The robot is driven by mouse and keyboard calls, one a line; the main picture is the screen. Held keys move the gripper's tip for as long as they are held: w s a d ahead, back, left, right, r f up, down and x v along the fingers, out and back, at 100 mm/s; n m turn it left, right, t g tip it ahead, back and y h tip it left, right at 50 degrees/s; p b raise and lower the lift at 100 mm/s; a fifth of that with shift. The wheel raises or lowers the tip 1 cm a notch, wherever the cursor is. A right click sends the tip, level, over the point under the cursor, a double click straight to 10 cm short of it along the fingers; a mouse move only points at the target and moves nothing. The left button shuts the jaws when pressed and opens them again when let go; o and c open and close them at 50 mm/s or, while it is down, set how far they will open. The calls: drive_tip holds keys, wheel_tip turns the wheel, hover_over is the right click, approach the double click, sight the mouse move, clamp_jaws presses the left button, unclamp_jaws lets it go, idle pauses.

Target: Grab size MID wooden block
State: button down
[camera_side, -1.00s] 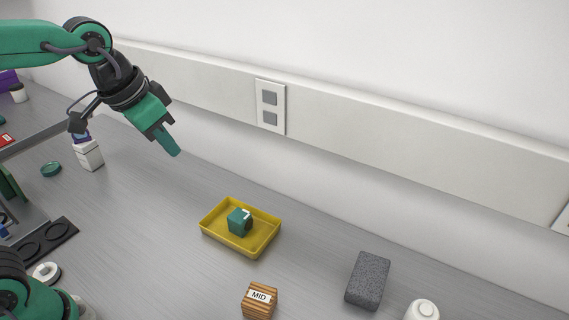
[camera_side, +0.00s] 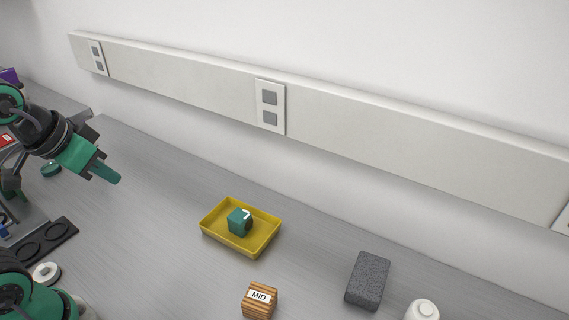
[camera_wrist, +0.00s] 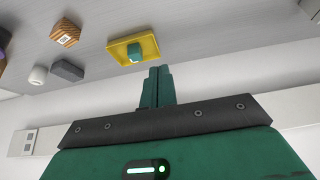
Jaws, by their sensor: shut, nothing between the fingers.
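The wooden block labelled MID (camera_side: 259,301) sits on the grey bench at the bottom centre of the side view, right of and in front of the yellow tray. It also shows at the upper left of the wrist view (camera_wrist: 65,33). My gripper (camera_side: 117,178) is at the left of the side view, up and well away from the block. Its green fingers are shut together and empty. They also show in the middle of the wrist view (camera_wrist: 158,72).
A yellow tray (camera_side: 214,229) holds a small green block (camera_side: 239,222). A dark grey block (camera_side: 368,281) and a white round-topped container (camera_side: 422,310) stand to the right. A black holder with round recesses (camera_side: 40,243) lies at left. A wall with outlets (camera_side: 270,107) runs behind.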

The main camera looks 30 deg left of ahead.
drive_tip(key=c, duration=0.6)
unclamp_jaws()
drive_tip(key=shift+o, duration=0.2)
drive_tip(key=shift+w+d, duration=0.1)
drive_tip(key=n+g, duration=0.3)
drive_tip(key=g, duration=0.2)
hover_over(260, 295)
drive_tip(key=f, duration=1.5)
drive_tip(key=shift+w+a, duration=0.1)
drive_tip(key=shift+a, duration=0.3)
drive_tip(key=shift+d+f+g, duration=0.3)
drive_tip(key=shift+d+f, duration=0.05)
